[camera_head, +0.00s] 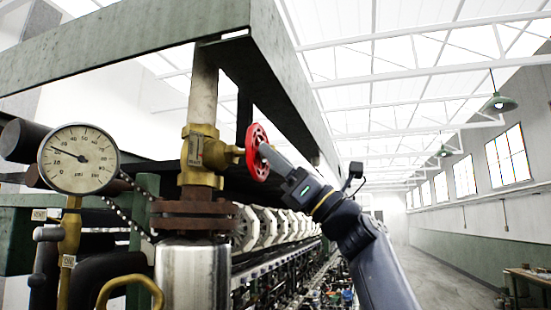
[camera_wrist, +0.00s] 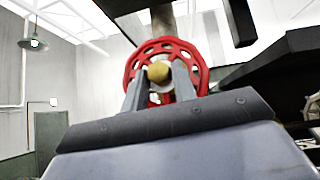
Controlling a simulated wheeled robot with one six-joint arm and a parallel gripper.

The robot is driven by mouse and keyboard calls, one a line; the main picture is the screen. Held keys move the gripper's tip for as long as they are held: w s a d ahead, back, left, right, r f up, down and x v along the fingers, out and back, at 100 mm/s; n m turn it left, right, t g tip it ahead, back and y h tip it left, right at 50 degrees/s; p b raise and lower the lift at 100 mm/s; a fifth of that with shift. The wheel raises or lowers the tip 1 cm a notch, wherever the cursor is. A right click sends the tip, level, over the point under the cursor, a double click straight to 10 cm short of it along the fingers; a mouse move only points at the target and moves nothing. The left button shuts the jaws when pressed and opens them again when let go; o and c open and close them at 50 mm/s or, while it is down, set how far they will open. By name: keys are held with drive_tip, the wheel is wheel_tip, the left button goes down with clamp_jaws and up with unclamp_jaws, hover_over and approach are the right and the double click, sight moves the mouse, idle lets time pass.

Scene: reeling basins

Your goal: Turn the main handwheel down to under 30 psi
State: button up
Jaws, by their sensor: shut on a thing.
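The red handwheel (camera_head: 257,152) sits on the side of a brass valve (camera_head: 203,155) on a vertical pipe. My gripper (camera_head: 268,152) reaches it from the right and is shut on it. In the wrist view the handwheel (camera_wrist: 165,48) faces me, with my gripper's two fingers (camera_wrist: 160,82) on either side of its brass hub, over the spokes. The fingertips' exact contact is partly hidden. The round pressure gauge (camera_head: 78,160) is at the left in the head view. Its needle points left and slightly up, at the low numbers; the exact reading is too small to tell.
A green steel frame (camera_head: 130,50) runs overhead, above the handwheel. A rusty flange (camera_head: 195,215) and a bright metal cylinder (camera_head: 192,275) stand below the valve. A long row of reeling machinery recedes behind. The aisle floor (camera_head: 440,275) at right is clear.

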drive_tip(key=shift+g, duration=0.3)
drive_tip(key=o, duration=0.6)
drive_tip(key=shift+o, duration=0.2)
drive_tip(key=b+v, duration=0.5)
drive_tip(key=v, duration=0.6)
drive_tip(key=shift+a+r, duration=0.1)
drive_tip(key=shift+a, duration=0.05)
